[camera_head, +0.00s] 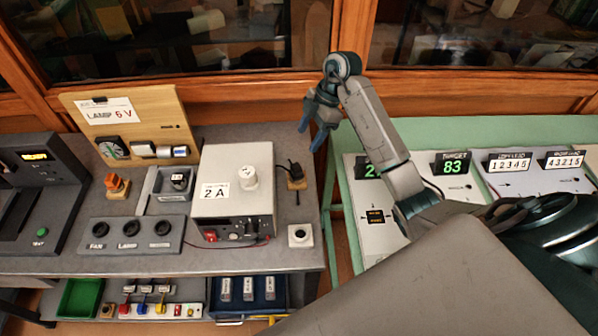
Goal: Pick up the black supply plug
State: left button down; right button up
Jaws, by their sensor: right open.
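A small black plug (295,171) sits on a wooden block (297,185) just right of the white 2 A supply box (235,180) on the grey bench; I take it as the black supply plug. A thin dark lead shows just below it. My right gripper (312,136) has blue fingers, is open and empty, and hangs above and slightly right of the plug, apart from it. My left gripper is not in view.
A wooden lamp panel (130,128), an orange switch (115,184) and a grey button box (131,234) stand to the left. A white socket block (300,236) sits at the bench's front right. A green table (344,225) with counter displays adjoins on the right.

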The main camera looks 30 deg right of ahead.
jog(key=f, duration=0.2)
jog(key=b, duration=0.3)
send_over(297, 167)
jog(key=d, duration=0.2)
notch_tip(297, 167, down, 4)
jog(key=shift+w+d+f, duration=0.1)
jog(key=shift+w+f, duration=0.1)
jog(key=shift+f, duration=0.1)
jog(key=p+x, duration=0.1)
jog(key=x, duration=0.1)
jog(key=p+x, duration=0.1)
jog(key=x, duration=0.1)
jog(key=shift+s+f+p, duration=0.1)
jog(key=shift+s+p, duration=0.2)
jog(key=shift+s, duration=0.1)
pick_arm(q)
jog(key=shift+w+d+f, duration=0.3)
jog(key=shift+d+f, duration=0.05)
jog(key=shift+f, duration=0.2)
pick_arm(e)
jog(key=shift+w+f, duration=0.15)
jog(key=shift+f, duration=0.2)
jog(key=c, duration=1.1)
